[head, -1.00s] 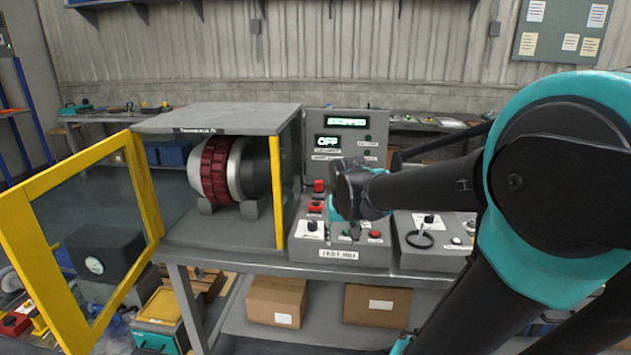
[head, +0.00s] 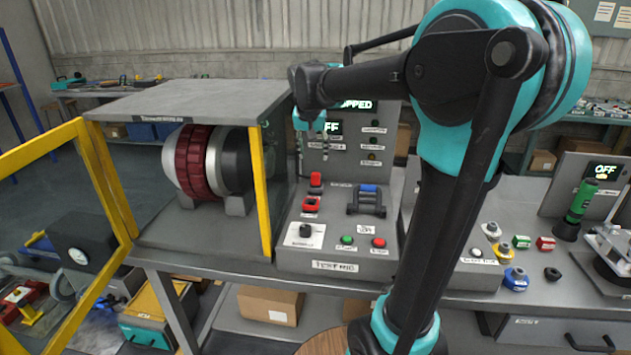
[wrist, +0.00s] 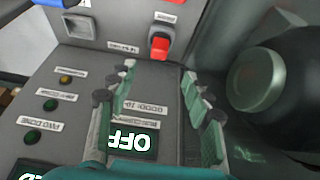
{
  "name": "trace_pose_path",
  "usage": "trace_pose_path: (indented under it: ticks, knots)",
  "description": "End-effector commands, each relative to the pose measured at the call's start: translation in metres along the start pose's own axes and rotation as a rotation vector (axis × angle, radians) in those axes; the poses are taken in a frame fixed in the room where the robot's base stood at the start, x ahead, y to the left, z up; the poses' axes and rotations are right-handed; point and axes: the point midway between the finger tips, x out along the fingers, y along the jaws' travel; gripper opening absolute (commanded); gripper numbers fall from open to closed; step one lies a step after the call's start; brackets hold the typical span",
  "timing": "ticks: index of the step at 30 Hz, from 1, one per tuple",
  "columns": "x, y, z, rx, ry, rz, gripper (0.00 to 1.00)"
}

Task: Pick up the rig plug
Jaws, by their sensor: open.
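On the test rig panel, a red plug-like piece (head: 315,180) stands upright at the left, with a dark part above it. In the wrist view, a red piece in a grey socket (wrist: 160,46) lies just beyond my fingertips. I take this to be the rig plug, but no label names it. My gripper (head: 312,150) is above it, in front of the upright display panel. In the wrist view my gripper (wrist: 160,75) is open, with nothing between the fingers and the red piece apart from the tips.
A red switch (head: 311,204), a black knob (head: 305,231) and a blue-topped black handle (head: 367,196) crowd the console. The open cabinet with a yellow-edged side (head: 261,190) stands close on the left. The display panel (head: 345,150) rises behind. A second console is to the right.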

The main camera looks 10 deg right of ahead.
Motion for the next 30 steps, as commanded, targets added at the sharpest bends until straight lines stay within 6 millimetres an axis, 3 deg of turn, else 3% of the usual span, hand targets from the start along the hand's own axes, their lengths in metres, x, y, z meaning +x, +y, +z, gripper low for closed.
trace_pose_path:
  ticks: [9, 17, 24, 30]
  knots:
    - [0.058, 0.0, 0.0, 0.0, 0.0, 0.0, 0.5]
    - [0.075, 0.0, -0.001, 0.0, 0.0, 0.0, 0.5]
    - [0.109, 0.001, -0.004, -0.001, 0.0, -0.001, 0.5]
    - [0.122, 0.001, -0.003, -0.001, 0.0, -0.001, 0.5]
